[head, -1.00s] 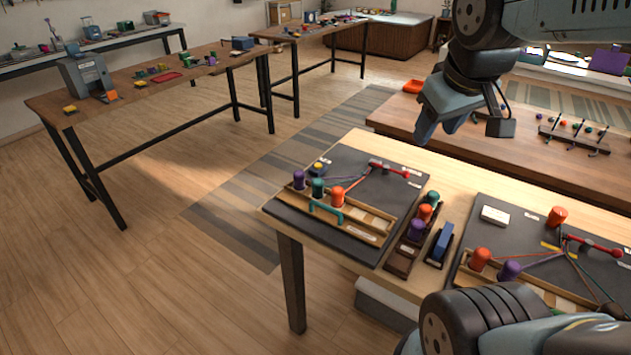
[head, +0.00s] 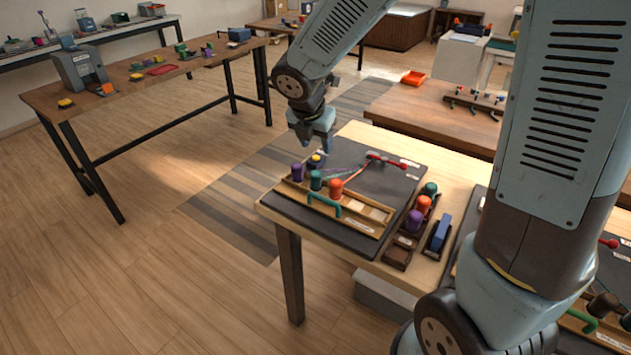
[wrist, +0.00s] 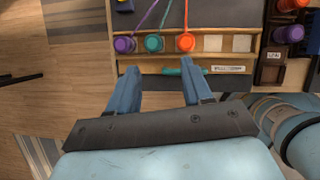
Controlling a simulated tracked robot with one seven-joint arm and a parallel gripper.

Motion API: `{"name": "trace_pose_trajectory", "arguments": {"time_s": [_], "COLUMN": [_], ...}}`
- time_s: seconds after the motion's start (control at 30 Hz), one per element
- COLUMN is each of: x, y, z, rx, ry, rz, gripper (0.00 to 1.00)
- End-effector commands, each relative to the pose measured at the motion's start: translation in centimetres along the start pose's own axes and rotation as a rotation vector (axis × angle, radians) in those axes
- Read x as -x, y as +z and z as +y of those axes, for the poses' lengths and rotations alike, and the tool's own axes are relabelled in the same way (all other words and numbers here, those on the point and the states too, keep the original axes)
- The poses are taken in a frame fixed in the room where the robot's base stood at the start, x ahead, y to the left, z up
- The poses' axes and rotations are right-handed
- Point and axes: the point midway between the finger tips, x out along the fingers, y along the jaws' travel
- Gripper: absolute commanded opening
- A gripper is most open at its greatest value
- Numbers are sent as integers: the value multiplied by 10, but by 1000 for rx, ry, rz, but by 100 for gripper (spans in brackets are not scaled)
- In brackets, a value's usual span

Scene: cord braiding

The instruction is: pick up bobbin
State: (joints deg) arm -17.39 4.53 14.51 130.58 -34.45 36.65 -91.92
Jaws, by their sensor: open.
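Three bobbins stand in a row in the wooden tray (head: 372,227) on the dark board: purple (head: 297,172), green (head: 316,180) and orange (head: 335,188). The same purple (wrist: 124,45), green (wrist: 154,43) and orange (wrist: 186,42) bobbins show in the wrist view, with cords running from at least the green and orange ones. My gripper (head: 315,143) is open and empty above the board's left part. In the wrist view my gripper (wrist: 160,78) points toward the row, its fingertips just short of it in the picture and touching no bobbin.
A teal handle (wrist: 185,71) lies along the tray's near side. A red piece (head: 390,160) lies at the board's far side. To the right, a dark rack holds green (head: 430,188), orange (head: 423,204) and purple (head: 414,220) bobbins beside a blue block (head: 440,232).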

Motion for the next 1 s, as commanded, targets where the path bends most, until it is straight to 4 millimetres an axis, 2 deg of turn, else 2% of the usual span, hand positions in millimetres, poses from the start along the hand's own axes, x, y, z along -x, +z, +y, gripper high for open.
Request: {"name": "trace_pose_trajectory", "arguments": {"time_s": [0.2,0.7,1.0], "x": [-16,-87,-103], "y": [-9,-10,-10], "z": [14,14,15], "rx": [126,126,124], "ry": [5,4,5], "rz": [7,7,7], "gripper": [50,50,50]}}
